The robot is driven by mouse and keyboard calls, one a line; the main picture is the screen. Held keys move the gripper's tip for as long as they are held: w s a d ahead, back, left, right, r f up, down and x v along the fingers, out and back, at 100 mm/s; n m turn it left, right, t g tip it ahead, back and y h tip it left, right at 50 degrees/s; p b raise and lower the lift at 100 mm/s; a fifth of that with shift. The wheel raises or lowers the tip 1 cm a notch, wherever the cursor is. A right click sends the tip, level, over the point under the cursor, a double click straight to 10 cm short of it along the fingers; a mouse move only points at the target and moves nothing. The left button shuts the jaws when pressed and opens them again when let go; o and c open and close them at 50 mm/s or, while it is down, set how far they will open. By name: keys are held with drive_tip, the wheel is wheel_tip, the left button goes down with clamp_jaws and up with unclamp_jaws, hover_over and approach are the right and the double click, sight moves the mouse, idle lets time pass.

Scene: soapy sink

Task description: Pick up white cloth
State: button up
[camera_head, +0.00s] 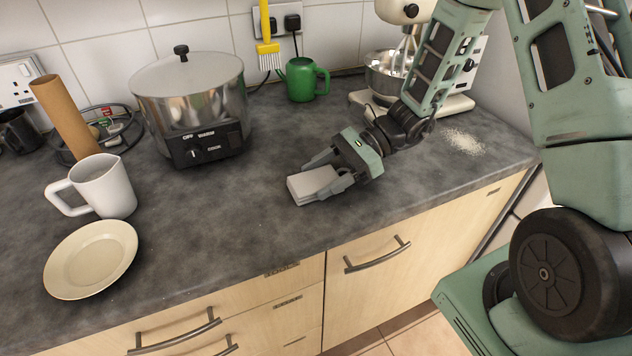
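The white cloth (311,184) looks like a pale grey-white folded block near the middle of the dark counter. My gripper (322,178) reaches it from the right, low over the counter.
A cream plate (91,259) and white mug (96,187) stand at left, by a cardboard tube (65,118). A steel slow cooker (194,107), green watering can (302,79) and stand mixer (393,72) stand behind. White powder (463,141) lies right. The counter's front middle is clear.

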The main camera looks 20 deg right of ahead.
sight(323, 177)
idle(0.3)
wheel_tip(323, 177, up, 10)
drive_tip(key=shift+r, duration=0.1)
idle(0.4)
drive_tip(key=shift+o, duration=1.4)
drive_tip(key=shift+c, duration=1.1)
drive_tip(key=shift+f+p, duration=0.3)
drive_tip(key=shift+f, duration=4.6)
drive_tip(key=shift+f, duration=0.15)
